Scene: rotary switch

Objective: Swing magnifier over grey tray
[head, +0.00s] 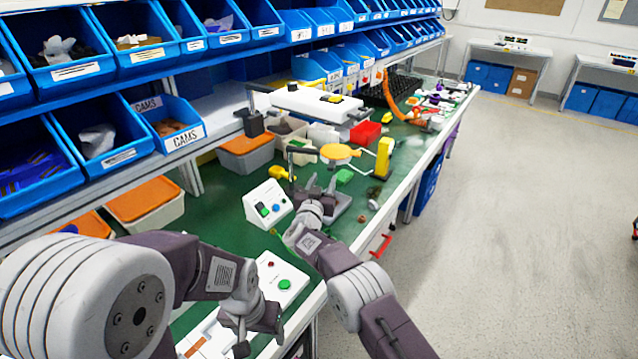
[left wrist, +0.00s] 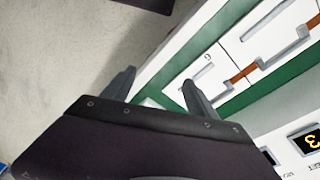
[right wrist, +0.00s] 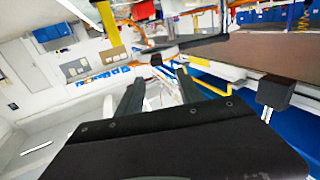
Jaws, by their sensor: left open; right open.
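The magnifier shows in the head view as a round orange-yellow disc (head: 335,151), level above the bench, its short arm reaching right toward an upright yellow post (head: 384,157). My right gripper (head: 306,192) is open and empty, in front of and below the disc. In the right wrist view, its open fingers (right wrist: 158,85) point toward a dark horizontal bar. My left gripper (head: 260,336) is open over the near bench end; its fingers (left wrist: 160,82) hold nothing.
A white switch box (head: 267,204) stands left of my right gripper. A white panel with a green button (head: 285,284) lies near my left gripper. A black upright with a top bar (head: 291,160) stands close to the disc. Blue bins line the shelves; floor is clear right.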

